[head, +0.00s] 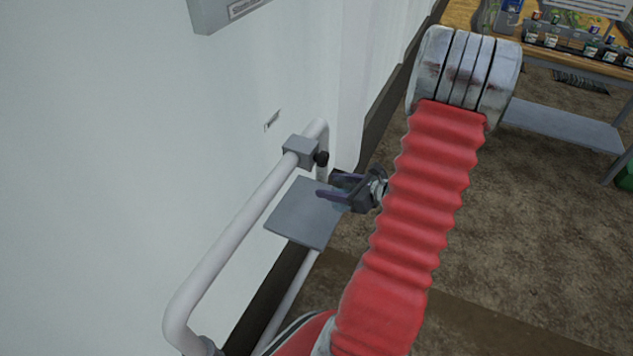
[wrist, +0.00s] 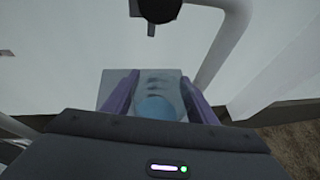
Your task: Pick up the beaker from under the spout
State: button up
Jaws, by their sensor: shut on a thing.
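The beaker (wrist: 160,90) is clear, with pale blue liquid in its lower part and dark marks on its side in the wrist view. My gripper (wrist: 160,92) is shut on it, with a purple finger on each side. In the head view my gripper (head: 327,187) is over the grey plate (head: 300,222), and the beaker is hard to make out there. The plate also shows behind the beaker in the wrist view (wrist: 110,90). The dark spout (head: 321,158) sits on a grey block on the white pipe. I cannot tell whether the beaker touches the plate.
The white pipe (head: 230,232) runs along the white wall at the left, close to my gripper. A wooden table (head: 460,14) with several small bottles stands at the back right. Brown floor lies open to the right of my arm.

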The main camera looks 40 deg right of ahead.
jog(key=s+d, duration=0.3)
jog(key=s, duration=0.6)
jog(key=shift+s+d, duration=0.15)
dwell(0.4)
